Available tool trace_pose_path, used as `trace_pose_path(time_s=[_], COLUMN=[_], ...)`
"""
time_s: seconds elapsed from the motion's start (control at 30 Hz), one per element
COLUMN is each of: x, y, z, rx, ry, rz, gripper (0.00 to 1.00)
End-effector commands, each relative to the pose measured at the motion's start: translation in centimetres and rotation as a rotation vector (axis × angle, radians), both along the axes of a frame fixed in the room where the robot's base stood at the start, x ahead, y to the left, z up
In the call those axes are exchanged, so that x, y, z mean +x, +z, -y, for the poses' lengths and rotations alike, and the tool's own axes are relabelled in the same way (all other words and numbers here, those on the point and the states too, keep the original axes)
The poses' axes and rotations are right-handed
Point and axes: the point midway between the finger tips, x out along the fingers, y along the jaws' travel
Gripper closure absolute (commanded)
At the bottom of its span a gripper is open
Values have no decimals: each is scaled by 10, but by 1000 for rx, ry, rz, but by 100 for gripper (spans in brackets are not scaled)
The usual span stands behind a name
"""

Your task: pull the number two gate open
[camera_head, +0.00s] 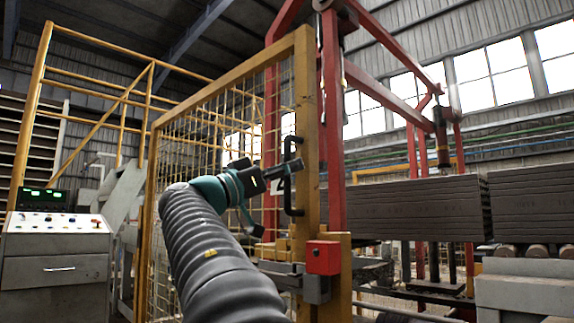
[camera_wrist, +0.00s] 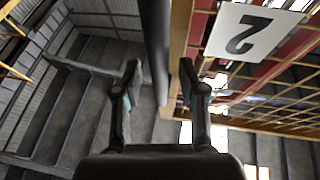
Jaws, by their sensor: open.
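The gate (camera_head: 307,130) is a yellow frame with wire mesh, and it stands in front of me. A black bar handle (camera_head: 289,205) is on its right post. A white plate with the number 2 (camera_wrist: 250,30) hangs on the mesh, upside down in the wrist view. My gripper (camera_head: 287,170) is at the handle's middle. In the wrist view my gripper (camera_wrist: 160,80) is open, and the dark handle bar (camera_wrist: 155,40) runs between its two fingers. I cannot tell whether either finger touches it.
A red box (camera_head: 323,257) and a grey latch fitting (camera_head: 290,278) sit low on the gate post. A control desk (camera_head: 55,250) stands at the left. Red posts (camera_head: 332,120) and stacked dark bricks (camera_head: 420,208) are behind and right.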

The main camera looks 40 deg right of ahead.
Motion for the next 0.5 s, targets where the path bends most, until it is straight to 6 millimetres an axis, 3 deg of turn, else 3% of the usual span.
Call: trace_pose_path(time_s=[0.37, 0.5], x=[-1, -1], y=[2, 2], z=[4, 4], rx=[0, 0], ry=[1, 1], rz=[0, 0], gripper=[59, 94])
